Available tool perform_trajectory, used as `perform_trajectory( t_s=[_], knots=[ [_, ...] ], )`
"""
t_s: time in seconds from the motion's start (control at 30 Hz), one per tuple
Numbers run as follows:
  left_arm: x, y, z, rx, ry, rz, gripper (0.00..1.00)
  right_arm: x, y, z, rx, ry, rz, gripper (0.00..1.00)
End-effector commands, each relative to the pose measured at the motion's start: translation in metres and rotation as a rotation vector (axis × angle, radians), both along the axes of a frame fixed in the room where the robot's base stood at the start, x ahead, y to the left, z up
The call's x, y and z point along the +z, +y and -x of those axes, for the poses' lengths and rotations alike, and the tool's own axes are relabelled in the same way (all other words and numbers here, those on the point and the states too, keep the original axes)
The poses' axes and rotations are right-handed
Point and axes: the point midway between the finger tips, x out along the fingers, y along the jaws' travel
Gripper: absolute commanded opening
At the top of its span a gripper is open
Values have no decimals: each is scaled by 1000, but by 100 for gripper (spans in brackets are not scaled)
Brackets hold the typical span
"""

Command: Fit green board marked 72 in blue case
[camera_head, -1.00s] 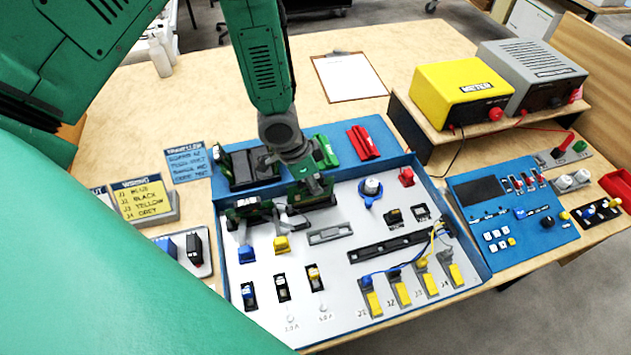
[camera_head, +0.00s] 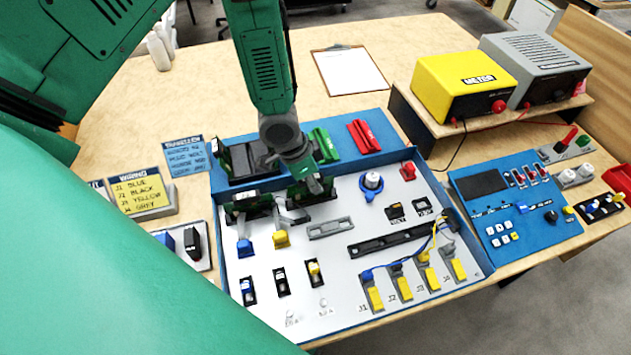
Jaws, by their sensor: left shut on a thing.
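The blue case (camera_head: 436,176) is an open, shallow tray with a pale panel inside, in the middle of the table. My left gripper (camera_head: 292,208) reaches down over the back left of the panel. It is shut on a dark green board (camera_head: 243,202), which stands on edge along the back left part of the case. Fingers and wrist hide much of the board, and I cannot read its number. I cannot tell whether its lower edge is seated or just above the panel. My right gripper is not in view.
Red (camera_head: 364,136) and green (camera_head: 322,145) parts lie on a blue strip behind the case. Switches and yellow connectors (camera_head: 404,287) with wires sit at the panel's front. A blue control panel (camera_head: 515,213) and a yellow meter (camera_head: 467,85) stand right. Free table lies behind, around a clipboard (camera_head: 349,75).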

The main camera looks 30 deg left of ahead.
Motion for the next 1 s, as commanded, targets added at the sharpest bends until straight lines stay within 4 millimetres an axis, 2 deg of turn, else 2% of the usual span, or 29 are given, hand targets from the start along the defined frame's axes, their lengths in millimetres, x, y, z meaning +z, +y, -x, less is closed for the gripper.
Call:
perform_trajectory(
  t_s=[0.93, 0.97, 1.0],
  knots=[
    [-7, 0, 0, 0, -1, 1, 0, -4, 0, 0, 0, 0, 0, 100],
    [-7, 0, 0, 0, -1, 1, 22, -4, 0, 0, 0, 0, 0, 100],
    [-7, 0, 0, 0, -1, 1, 36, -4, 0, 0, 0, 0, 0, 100]
  ],
)
